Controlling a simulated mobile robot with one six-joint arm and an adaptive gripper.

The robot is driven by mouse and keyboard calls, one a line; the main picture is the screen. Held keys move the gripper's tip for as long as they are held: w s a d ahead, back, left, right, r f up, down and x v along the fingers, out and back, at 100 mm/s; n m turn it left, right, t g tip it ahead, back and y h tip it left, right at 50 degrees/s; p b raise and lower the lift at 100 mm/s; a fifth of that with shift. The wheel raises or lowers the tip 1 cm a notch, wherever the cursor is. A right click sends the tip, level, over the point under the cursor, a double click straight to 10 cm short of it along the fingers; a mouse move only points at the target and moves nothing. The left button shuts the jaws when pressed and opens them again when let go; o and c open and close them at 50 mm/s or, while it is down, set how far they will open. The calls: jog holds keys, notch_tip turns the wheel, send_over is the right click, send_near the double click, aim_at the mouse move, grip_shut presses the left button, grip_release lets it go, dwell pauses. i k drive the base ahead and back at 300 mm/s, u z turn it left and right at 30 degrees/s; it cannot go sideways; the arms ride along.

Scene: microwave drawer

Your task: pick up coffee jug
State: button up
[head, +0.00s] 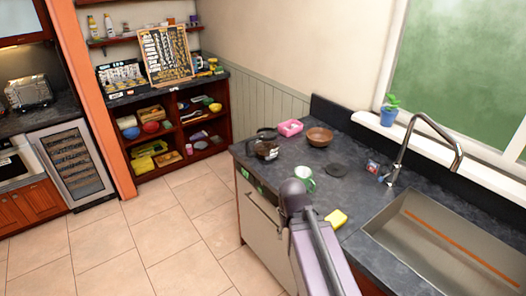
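The coffee jug (267,152) appears as a dark glass pot with a black top. It stands near the far left end of the dark stone counter (345,190). My arm rises from the bottom of the head view and crosses the counter's front edge, to the right of and nearer than the jug. A dark grey rounded joint shows at its upper end. My gripper's fingers do not show.
A green-and-white mug (305,173) stands between jug and arm. A pink box (289,128), brown bowl (320,137) and dark disc (335,170) are nearby. A yellow sponge (337,219) lies near the sink (440,245). The tiled floor (165,235) left of the counter is clear.

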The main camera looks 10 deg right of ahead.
aim_at(266, 143)
jog(key=k, duration=1.2)
jog(key=u, duration=0.75)
jog(key=i, duration=1.55)
jog(key=z, duration=0.65)
jog(key=i, duration=0.6)
jog(key=z, duration=0.35)
